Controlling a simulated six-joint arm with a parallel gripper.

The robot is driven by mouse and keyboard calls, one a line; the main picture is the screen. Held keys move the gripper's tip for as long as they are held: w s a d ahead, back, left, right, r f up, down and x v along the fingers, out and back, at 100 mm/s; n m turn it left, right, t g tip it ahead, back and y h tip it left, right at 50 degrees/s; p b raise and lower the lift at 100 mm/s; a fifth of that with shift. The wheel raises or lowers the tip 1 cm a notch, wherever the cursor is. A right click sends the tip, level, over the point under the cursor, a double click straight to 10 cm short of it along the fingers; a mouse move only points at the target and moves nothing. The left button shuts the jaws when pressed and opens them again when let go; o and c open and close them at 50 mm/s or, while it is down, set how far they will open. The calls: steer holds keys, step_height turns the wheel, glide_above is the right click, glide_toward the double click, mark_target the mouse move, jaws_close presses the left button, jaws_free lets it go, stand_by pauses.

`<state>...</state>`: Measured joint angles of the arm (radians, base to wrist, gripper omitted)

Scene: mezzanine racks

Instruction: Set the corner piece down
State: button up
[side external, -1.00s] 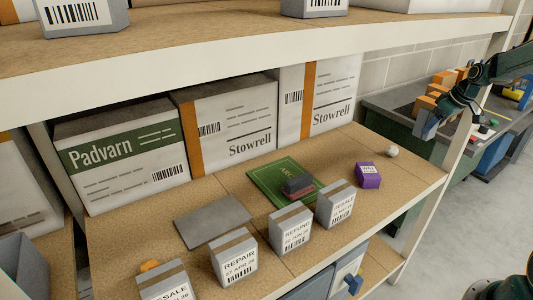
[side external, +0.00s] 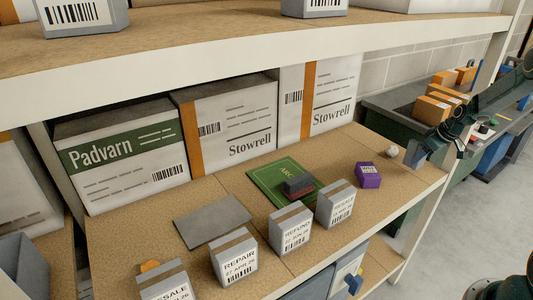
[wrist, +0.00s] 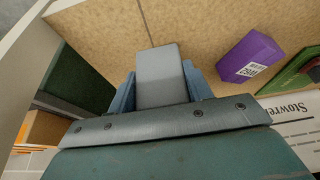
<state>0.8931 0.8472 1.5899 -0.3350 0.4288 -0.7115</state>
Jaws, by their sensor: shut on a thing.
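My gripper (side external: 422,158) is at the right end of the middle shelf in the side view, low over its edge. In the wrist view its two blue fingers are shut on a grey piece (wrist: 160,62), which I take to be the corner piece. Two faces of the piece show, meeting at a bend; its lower part is hidden by my gripper. The brown shelf board (side external: 330,230) lies beneath in the wrist view. I cannot tell whether the piece touches it.
Beyond are a green mat (side external: 265,172), grey labelled boxes (side external: 335,205) and a grey plate (side external: 212,221).

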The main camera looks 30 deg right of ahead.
mark_target(422, 163)
steer(key=shift+f, duration=2)
steer(key=shift+f, duration=0.15)
steer(key=o, duration=0.9)
steer(key=shift+o, duration=0.2)
steer(key=v, duration=1.2)
